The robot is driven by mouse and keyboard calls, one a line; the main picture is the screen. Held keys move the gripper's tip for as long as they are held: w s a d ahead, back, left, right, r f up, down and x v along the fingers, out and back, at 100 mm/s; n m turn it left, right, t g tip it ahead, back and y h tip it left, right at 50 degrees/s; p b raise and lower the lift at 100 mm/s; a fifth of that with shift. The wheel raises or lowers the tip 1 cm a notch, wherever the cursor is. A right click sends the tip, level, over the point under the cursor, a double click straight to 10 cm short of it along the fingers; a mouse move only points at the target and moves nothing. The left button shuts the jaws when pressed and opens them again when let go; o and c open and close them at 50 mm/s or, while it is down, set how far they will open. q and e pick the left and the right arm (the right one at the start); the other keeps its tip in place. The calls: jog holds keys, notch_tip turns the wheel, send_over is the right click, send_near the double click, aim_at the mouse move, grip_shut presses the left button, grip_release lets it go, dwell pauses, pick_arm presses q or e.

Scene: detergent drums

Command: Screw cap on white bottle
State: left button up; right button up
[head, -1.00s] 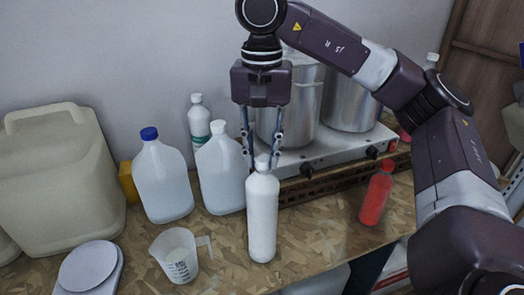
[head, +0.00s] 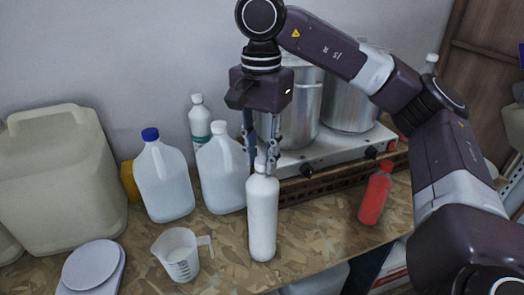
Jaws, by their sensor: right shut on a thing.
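The white bottle (head: 262,216) stands upright on the wood-chip board counter, near its front edge. Its white cap (head: 260,165) sits at the top of the neck. My right gripper (head: 261,162) points straight down over the bottle, with its fingers on either side of the cap, shut on it. From this view I cannot tell how tightly the cap sits on the neck. My left gripper is not in view.
Jugs with a blue cap (head: 164,182) and a white cap (head: 221,172) stand left of the bottle. A measuring cup (head: 178,255) and scale (head: 91,267) are front left. A burner (head: 330,150) with steel pots is behind. A red bottle (head: 376,194) stands right.

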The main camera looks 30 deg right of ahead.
jog(key=shift+m, duration=0.4)
jog(key=m+p, duration=0.1)
jog(key=m, duration=0.3)
jog(key=shift+w, duration=0.1)
jog(key=shift+f+m, duration=0.1)
jog(key=shift+m, duration=0.6)
jog(key=m, duration=0.2)
jog(key=shift+m+p, duration=0.35)
jog(key=shift+m, duration=0.05)
jog(key=m, duration=0.3)
jog(key=shift+w, duration=0.1)
jog(key=o, duration=0.4)
jog(key=shift+o, duration=0.2)
